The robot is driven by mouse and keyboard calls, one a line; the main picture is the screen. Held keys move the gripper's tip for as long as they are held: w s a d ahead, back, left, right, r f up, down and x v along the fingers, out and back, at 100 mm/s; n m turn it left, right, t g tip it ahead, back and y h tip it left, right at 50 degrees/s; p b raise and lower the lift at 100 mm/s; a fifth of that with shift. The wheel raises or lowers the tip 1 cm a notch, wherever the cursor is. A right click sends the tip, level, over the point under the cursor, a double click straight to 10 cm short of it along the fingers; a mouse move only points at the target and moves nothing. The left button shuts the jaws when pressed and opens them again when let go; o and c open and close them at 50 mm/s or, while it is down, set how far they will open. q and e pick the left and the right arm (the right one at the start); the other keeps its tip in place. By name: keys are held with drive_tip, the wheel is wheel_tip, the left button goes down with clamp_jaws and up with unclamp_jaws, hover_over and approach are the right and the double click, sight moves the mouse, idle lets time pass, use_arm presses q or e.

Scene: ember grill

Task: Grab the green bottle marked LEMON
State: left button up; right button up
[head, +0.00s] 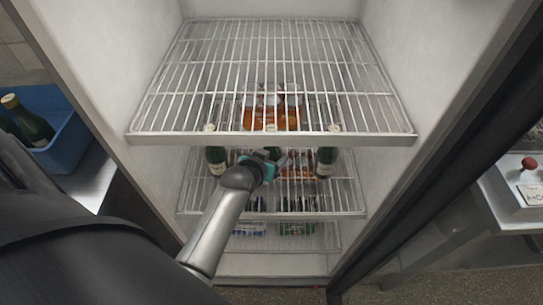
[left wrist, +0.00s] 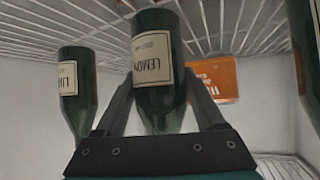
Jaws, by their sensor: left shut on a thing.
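The green bottle marked LEMON (left wrist: 158,85) stands between the two fingers of my left gripper (left wrist: 160,100) in the left wrist view. Its pale label appears turned over in this view. The fingers are shut on the bottle. In the head view my left gripper (head: 268,166) reaches into the fridge below the top wire shelf, and the held bottle is mostly hidden by the gripper and shelf. My right gripper is not in view.
A similar green bottle (left wrist: 75,90) is left of the held one; another dark bottle (left wrist: 306,60) is at the right edge. An orange box (left wrist: 212,80) is behind. The top wire shelf (head: 270,139) hangs over my gripper. A blue crate (head: 68,146) stands outside, left.

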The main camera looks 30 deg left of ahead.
use_arm(q)
clamp_jaws()
drive_tip(key=shift+r, duration=0.25)
